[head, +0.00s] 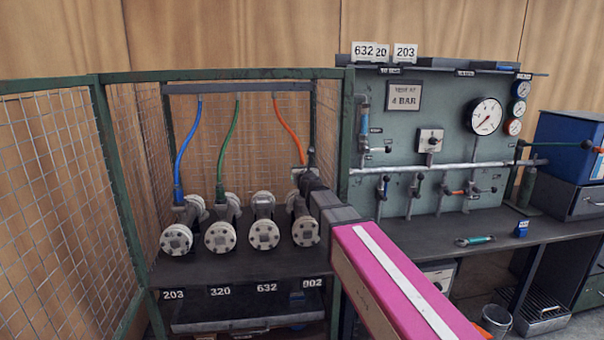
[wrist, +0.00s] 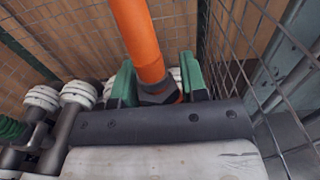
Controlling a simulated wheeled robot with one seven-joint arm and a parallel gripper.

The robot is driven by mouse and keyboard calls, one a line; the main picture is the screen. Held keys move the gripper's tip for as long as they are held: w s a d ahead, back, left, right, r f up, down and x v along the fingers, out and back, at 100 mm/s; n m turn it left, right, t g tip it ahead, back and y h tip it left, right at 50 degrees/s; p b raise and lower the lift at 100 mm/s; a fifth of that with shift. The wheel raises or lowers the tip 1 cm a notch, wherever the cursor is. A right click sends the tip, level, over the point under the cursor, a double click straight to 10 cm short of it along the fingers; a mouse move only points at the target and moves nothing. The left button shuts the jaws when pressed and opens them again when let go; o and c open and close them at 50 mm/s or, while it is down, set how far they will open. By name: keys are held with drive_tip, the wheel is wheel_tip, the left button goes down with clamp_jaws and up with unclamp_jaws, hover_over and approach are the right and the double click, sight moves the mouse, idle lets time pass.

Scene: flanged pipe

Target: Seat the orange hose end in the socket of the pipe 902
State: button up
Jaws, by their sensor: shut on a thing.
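The orange hose (head: 288,128) hangs from the top rail and runs down to my gripper (head: 305,176), above the rightmost flanged pipe. That pipe (head: 305,231) stands behind the label at the bench's right front, which seems to read 902. In the wrist view, the green fingers of my gripper (wrist: 158,88) are shut on the orange hose end (wrist: 160,92) at its dark collar. The hose (wrist: 138,40) rises from there, leaning slightly. My gripper and arm hide the socket of the pipe, so I cannot tell whether the hose end is in it.
A blue hose (head: 185,150) runs to pipe 203 and a green hose (head: 229,140) to pipe 320. Pipe 632 (head: 264,233) has no hose. Mesh walls (head: 55,190) and a green post (head: 346,130) enclose the bench. A gauge panel (head: 440,120) stands to the right.

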drive_tip(key=shift+w+f+h, duration=0.15)
drive_tip(key=shift+w+f, duration=0.05)
drive_tip(key=shift+f, duration=0.5)
drive_tip(key=shift+w+f+h, duration=0.15)
drive_tip(key=shift+w+f, duration=0.05)
drive_tip(key=shift+f, duration=0.45)
drive_tip(key=shift+f, duration=1.35)
idle(0.7)
drive_tip(key=o, duration=1.2)
